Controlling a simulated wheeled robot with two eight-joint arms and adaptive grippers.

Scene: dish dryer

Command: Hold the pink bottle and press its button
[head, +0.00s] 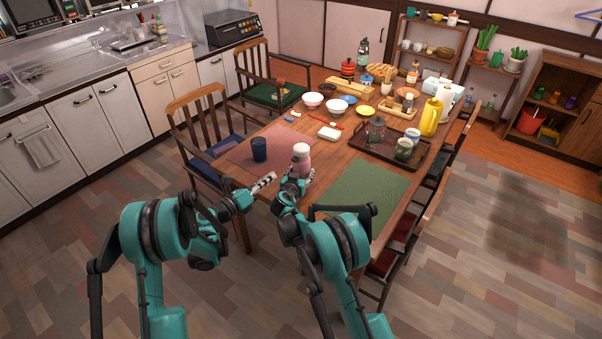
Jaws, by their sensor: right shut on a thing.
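The pink bottle (302,163) stands upright at the near edge of the wooden table, with a pale cap on top; its button is too small to make out. My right gripper (294,183) is shut on the pink bottle at its lower left side and hides part of its base. My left gripper (266,182) is just left of the bottle, its fingers pointing right toward it, apart from the cap and lower than it. Its fingers look close together, but the gap between them cannot be made out.
A dark blue cup (259,149) stands on the pink mat (240,157) left of the bottle. A green mat (368,187) lies bare to the right. A brown tray (366,148) with a glass pot and cups is behind it. Bowls and a yellow jug (431,117) stand farther back.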

